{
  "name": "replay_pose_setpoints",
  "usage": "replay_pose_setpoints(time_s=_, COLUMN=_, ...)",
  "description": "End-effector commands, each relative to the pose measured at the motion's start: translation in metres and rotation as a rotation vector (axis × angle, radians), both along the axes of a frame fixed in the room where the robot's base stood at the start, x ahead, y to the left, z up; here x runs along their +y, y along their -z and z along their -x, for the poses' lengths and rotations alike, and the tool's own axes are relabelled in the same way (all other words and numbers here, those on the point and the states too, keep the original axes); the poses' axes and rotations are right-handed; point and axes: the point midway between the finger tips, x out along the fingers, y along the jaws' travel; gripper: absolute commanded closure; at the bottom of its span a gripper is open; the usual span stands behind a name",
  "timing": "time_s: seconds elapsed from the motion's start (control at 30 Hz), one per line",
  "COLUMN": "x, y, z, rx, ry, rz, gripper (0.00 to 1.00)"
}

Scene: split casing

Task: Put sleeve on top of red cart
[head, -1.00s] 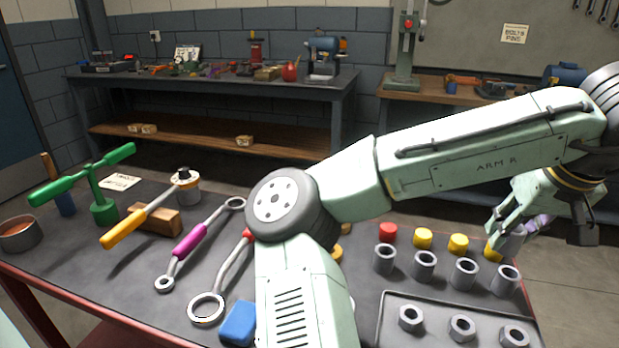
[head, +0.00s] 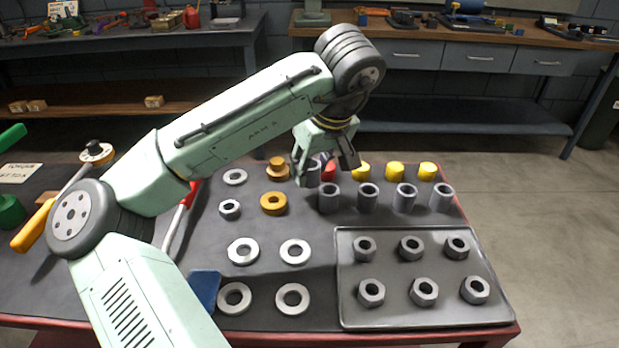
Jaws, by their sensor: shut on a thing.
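My gripper (head: 328,165) hangs over the back of the workbench-like red cart (head: 318,228), which has a dark top and a red frame. It is shut on a grey sleeve (head: 312,173), partly hidden by the fingers. The held sleeve is behind and left of a row of several upright grey sleeves (head: 367,198). I cannot tell whether its lower end touches the cart top.
A red cap (head: 328,170) and yellow caps (head: 395,171) stand close to my gripper. A tray (head: 343,285) of nuts lies at front right. Washers (head: 243,251) and an orange ring (head: 273,203) lie left. Bare top shows between washers and tray.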

Motion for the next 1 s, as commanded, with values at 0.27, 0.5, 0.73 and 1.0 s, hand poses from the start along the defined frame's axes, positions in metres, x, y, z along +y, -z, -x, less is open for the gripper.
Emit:
replay_pose_setpoints(time_s=0.27, x=0.000, y=0.032, z=0.000, rx=0.000, ry=-0.001, rz=0.002, gripper=1.00)
replay_pose_setpoints(time_s=0.5, x=0.000, y=0.033, z=0.000, rx=0.000, ry=-0.001, rz=0.000, gripper=1.00)
replay_pose_setpoints(time_s=0.73, x=0.000, y=0.035, z=0.000, rx=0.000, ry=-0.001, rz=0.000, gripper=0.60)
replay_pose_setpoints(time_s=1.0, x=0.000, y=0.035, z=0.000, rx=0.001, ry=-0.001, rz=0.001, gripper=0.49)
